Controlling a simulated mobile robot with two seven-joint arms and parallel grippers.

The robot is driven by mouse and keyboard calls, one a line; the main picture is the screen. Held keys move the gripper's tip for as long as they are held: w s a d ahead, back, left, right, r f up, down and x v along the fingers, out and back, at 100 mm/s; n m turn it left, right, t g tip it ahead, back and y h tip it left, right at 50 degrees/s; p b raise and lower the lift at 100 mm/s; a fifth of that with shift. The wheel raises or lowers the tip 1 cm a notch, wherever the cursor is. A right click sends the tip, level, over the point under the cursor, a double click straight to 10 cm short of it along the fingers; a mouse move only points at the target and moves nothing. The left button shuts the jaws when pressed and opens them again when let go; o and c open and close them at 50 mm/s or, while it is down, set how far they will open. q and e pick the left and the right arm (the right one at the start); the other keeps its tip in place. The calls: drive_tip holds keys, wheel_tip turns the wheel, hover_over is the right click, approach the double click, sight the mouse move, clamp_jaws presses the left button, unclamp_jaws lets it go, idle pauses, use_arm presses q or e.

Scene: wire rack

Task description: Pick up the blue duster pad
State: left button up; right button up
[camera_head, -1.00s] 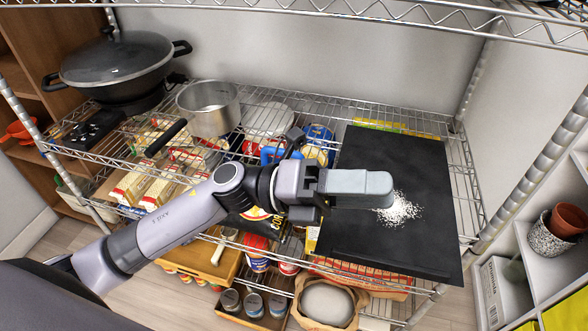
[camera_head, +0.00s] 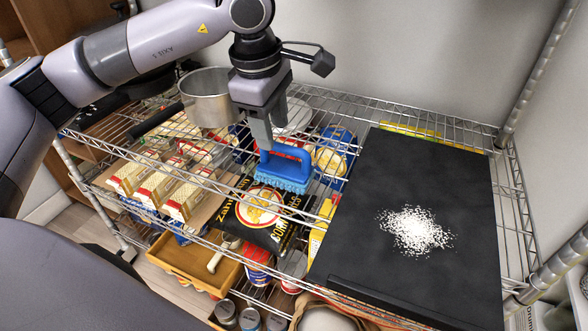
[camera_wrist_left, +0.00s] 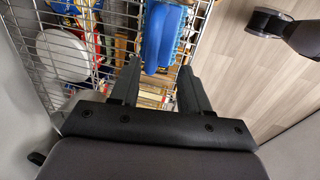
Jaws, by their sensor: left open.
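The blue duster pad (camera_head: 284,177) has a raised handle and a bristled underside. It rests on the wire rack shelf, left of the black board. My left gripper (camera_head: 262,138) points down just above and behind its handle. The left wrist view shows the blue pad (camera_wrist_left: 163,38) beyond the two open fingers (camera_wrist_left: 160,88), roughly in line with the gap between them. The fingers hold nothing. I cannot tell whether a finger touches the handle. My right gripper is not in view.
A black board (camera_head: 395,170) with a white granular pile (camera_head: 416,231) covers the shelf's right side. A metal pot (camera_head: 206,97) stands left of my gripper. Below the wires are a black bag (camera_head: 262,212), boxes and cans. A wire upright (camera_head: 530,80) stands at the right.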

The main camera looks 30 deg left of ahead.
sight(277, 143)
use_arm(q)
drive_tip(key=shift+w+a+f, duration=0.2)
drive_tip(key=shift+a+f, duration=0.1)
drive_tip(key=shift+f, duration=0.15)
drive_tip(key=f, duration=0.2)
drive_tip(key=w+f, duration=0.2)
drive_tip(key=f, duration=0.1)
drive_tip(key=shift+d+f+b, duration=0.1)
drive_tip(key=shift+f+b, duration=0.25)
drive_tip(key=shift+b, duration=0.05)
clamp_jaws()
